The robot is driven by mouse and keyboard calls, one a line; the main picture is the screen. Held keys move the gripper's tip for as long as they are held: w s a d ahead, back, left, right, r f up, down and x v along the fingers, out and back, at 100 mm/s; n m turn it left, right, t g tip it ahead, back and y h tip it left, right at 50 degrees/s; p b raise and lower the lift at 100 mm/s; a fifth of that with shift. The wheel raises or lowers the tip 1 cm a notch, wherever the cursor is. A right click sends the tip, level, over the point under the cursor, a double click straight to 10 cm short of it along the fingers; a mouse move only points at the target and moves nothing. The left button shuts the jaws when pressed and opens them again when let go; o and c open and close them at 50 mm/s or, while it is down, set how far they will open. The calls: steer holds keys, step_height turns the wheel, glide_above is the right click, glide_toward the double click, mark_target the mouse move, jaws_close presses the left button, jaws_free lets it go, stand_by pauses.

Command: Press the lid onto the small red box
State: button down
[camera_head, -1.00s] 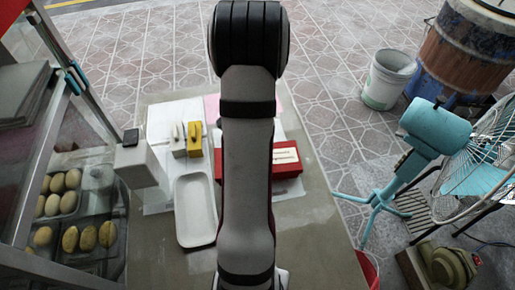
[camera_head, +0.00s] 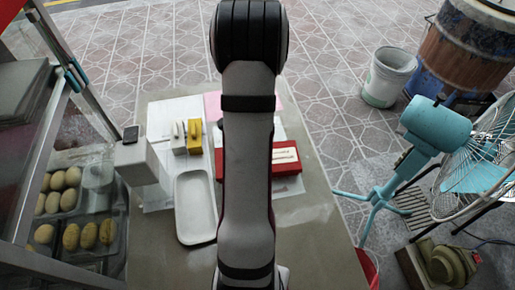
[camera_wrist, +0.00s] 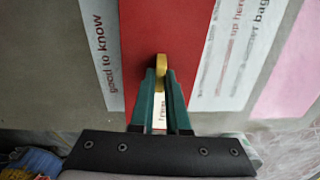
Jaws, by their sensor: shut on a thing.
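The small red box (camera_head: 288,170) lies on the table just right of my arm in the head view, its left part hidden by the arm. A white label with print shows on it. In the wrist view a red surface (camera_wrist: 190,28) fills the middle under my gripper (camera_wrist: 161,74). The green fingers are shut on a small gold knob-like piece (camera_wrist: 161,62) that stands over this surface. I cannot tell where the lid's edge meets the box, or whether there is a gap. In the head view my gripper is hidden behind the arm.
A white tray (camera_head: 195,207) lies left of my arm. A yellow block (camera_head: 194,137) and a pale block (camera_head: 178,139) stand behind it. White printed sheets (camera_wrist: 101,45) flank the red surface. A glass case (camera_head: 25,165) with breads stands at left, and a fan (camera_head: 475,165) at right.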

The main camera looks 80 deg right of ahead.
steer(key=shift+c, duration=1.3)
jaws_free()
steer(key=shift+r, duration=3.55)
jaws_close()
steer(key=shift+f, duration=0.35)
